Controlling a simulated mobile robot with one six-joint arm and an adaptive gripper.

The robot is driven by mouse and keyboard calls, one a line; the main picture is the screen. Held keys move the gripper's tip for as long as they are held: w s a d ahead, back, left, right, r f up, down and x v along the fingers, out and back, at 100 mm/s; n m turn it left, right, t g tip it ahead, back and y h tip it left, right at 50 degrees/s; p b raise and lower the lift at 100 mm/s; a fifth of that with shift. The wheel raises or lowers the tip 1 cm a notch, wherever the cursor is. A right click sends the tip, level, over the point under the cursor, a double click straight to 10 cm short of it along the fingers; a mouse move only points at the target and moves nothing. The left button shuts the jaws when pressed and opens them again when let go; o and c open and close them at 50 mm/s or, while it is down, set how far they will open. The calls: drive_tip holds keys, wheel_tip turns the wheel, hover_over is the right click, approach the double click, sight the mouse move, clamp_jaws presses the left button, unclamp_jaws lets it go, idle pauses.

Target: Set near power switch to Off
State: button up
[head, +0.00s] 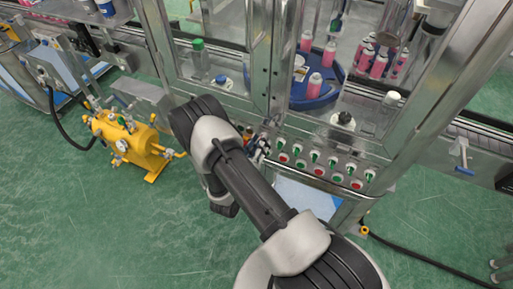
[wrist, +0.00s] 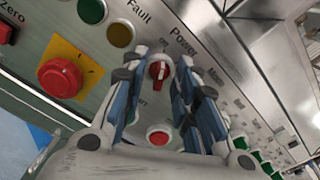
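The power switch (wrist: 159,70) is a small red rotary knob on the grey control panel, under a label that reads "Power". My gripper (wrist: 164,62) is open, with its blue-padded fingers apart on either side of the knob in the wrist view. I cannot tell whether either finger touches it. The knob's handle looks roughly upright in the picture; the smaller position marks beside it are too blurred or covered to read. In the head view my gripper (head: 257,146) is at the left end of the panel, and my arm and gripper hide the knob there.
A red emergency button (wrist: 60,78) on a yellow plate, a green button (wrist: 92,10) and an amber one (wrist: 120,34) lie left of the knob. A red button (wrist: 158,135) sits below it. Rows of switches (head: 315,156) continue right. Metal frame posts stand close behind.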

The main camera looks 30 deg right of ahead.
drive_tip(key=v, duration=1.2)
drive_tip(key=shift+d, duration=0.1)
drive_tip(key=s+d+r+m+g, duration=0.2)
drive_tip(key=s+r+m+g, duration=0.15)
drive_tip(key=r+m, duration=0.3)
drive_tip(key=s+d+r+m+g+y, duration=0.1)
drive_tip(key=s+d+r+m+g, duration=0.15)
drive_tip(key=r+m+g, duration=0.35)
drive_tip(key=s+d+r+m+g, duration=0.2)
drive_tip(key=s+r+m+g, duration=0.2)
drive_tip(key=r+m, duration=0.25)
drive_tip(key=s+a+r+m+t+y, duration=0.7)
drive_tip(key=s+a+r+m+y, duration=0.1)
drive_tip(key=a+r+m+y, duration=0.3)
drive_tip(key=shift+s+a+r+m+y, duration=0.15)
drive_tip(key=shift+s+r+m+y, duration=0.15)
drive_tip(key=shift+r+m+y, duration=0.55)
drive_tip(key=shift+f+y, duration=0.2)
drive_tip(key=shift+y, duration=0.05)
